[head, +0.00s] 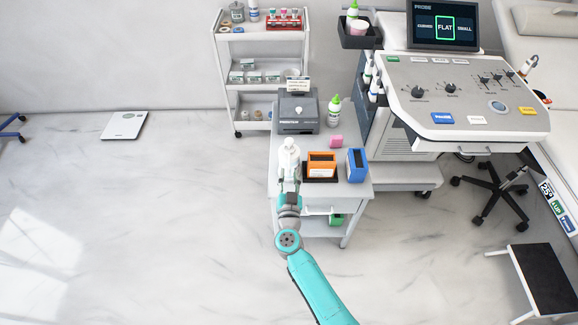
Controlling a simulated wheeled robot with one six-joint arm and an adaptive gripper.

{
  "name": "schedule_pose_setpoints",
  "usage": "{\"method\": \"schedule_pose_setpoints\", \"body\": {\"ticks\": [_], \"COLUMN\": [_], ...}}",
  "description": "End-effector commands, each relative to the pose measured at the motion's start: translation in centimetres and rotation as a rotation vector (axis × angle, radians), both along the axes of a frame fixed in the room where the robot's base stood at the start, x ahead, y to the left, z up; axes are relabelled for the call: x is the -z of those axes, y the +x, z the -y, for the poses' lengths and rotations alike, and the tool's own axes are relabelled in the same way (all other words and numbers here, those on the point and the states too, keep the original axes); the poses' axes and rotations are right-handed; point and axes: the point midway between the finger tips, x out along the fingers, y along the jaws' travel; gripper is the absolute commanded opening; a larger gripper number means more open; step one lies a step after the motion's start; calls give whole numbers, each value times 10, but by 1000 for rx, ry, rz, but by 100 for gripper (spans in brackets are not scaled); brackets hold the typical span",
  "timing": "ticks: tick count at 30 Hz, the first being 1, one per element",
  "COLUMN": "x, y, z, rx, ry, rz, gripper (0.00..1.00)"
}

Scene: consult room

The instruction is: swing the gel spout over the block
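A white pump bottle (289,154), which looks like the one with the gel spout, stands upright on the small white table (283,139). Its spout is too small to tell which way it points.
An orange box (321,159) and a blue box (357,165) stand right of the bottle. A grey printer-like device (299,113) and a green-capped bottle (334,111) stand behind the block. The ultrasound console (470,100) is at the right. The floor at left is mostly clear.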

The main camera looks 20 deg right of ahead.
Motion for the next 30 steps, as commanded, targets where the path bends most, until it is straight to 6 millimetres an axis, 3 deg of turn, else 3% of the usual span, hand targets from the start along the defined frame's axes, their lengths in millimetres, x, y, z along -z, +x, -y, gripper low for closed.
{"method": "schedule_pose_setpoints", "body": {"ticks": [3,9,20,24,25,30], "x": [0,0,0,0,0,0], "y": [19,37,41,41,41,41], "z": [7,12,14,13,13,13], "rx": [2,1,0,0,0,0], "ry": [-1,0,-1,-1,-1,0], "rz": [-1,1,0,0,0,0], "gripper": [34,34,34,4,0,0]}}
